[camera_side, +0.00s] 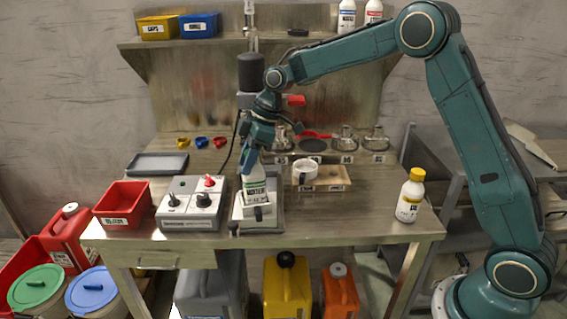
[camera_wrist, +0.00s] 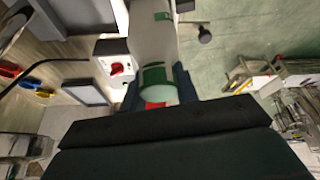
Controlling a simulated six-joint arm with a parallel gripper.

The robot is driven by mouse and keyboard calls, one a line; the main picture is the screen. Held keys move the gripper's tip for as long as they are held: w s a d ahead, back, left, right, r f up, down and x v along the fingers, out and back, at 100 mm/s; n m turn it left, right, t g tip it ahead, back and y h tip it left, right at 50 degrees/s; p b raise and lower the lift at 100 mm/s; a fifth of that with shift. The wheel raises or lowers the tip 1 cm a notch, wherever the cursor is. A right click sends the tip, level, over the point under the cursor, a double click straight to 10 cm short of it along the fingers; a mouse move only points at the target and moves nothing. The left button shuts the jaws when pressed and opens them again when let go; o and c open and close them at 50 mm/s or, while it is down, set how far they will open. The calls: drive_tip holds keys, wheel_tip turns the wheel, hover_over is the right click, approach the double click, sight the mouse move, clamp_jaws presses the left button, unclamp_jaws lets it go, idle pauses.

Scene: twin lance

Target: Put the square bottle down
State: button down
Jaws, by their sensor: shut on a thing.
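The white bottle with a green label (camera_side: 254,187) is upright near the front middle of the bench in the side view. My gripper (camera_side: 252,162) is above it, with its blue fingers shut on its upper part. In the wrist view the bottle (camera_wrist: 152,40) runs up from between the fingertips (camera_wrist: 158,92); a bit of red shows there. A small white and grey bench device (camera_side: 257,214) is directly beneath the bottle. I cannot tell whether the bottle's base touches it. The bottle's top is hidden by my gripper in the side view.
A control box (camera_side: 191,204) with knobs is close on the left, beside a red bin (camera_side: 122,204). A white cup (camera_side: 305,171) is at right behind. A yellow-capped bottle (camera_side: 410,196) stands at the right. Bare bench (camera_side: 345,220) lies between.

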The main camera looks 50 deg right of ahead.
drive_tip(key=shift+f, duration=0.2)
drive_tip(key=c, duration=1.1)
unclamp_jaws()
drive_tip(key=shift+o, duration=0.2)
drive_tip(key=v, duration=1.2)
drive_tip(key=shift+r, duration=0.2)
drive_tip(key=shift+a, duration=0.1)
